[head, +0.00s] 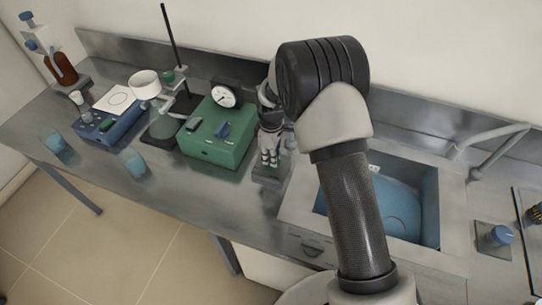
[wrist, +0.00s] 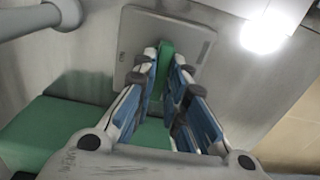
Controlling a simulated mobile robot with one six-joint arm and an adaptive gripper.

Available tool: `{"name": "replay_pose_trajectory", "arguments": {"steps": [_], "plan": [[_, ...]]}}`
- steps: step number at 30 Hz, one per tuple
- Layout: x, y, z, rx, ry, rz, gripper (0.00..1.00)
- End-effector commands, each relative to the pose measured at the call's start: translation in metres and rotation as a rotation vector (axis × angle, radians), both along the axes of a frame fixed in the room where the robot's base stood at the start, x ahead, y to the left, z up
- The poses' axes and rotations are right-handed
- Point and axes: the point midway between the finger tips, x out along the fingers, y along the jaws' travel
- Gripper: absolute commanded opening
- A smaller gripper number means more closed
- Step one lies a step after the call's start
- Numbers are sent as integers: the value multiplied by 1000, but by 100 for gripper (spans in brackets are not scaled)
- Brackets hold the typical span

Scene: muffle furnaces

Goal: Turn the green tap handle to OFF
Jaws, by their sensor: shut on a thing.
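The green tap handle (wrist: 166,60) shows in the wrist view as a narrow upright green piece in front of a grey plate (wrist: 140,38). My gripper (wrist: 165,72) is shut on the handle, with a finger on each side of it. In the head view my gripper (head: 268,157) points down beside the right side of a green box. There I cannot make out the handle, which the gripper hides. Any OFF marking on the plate cannot be read.
The green box (head: 218,150) with a round gauge (head: 225,95) stands close left of my gripper; it also fills the lower left of the wrist view (wrist: 60,135). A sink (head: 408,205) lies to the right. A blue device (head: 108,122) and glassware stand farther left.

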Motion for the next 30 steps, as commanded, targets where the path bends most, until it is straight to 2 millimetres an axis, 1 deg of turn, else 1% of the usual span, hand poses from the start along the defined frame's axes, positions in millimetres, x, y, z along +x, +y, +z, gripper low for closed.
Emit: {"name": "replay_pose_trajectory", "arguments": {"steps": [7,8,16,26,29,30], "plan": [[1,0,0,-1,-2,3,0],[1,0,0,-1,-2,3,14],[0,0,0,0,-1,1,32],[0,0,2,0,-1,1,32],[1,0,10,0,-2,0,32],[1,0,15,0,-3,0,32]]}}
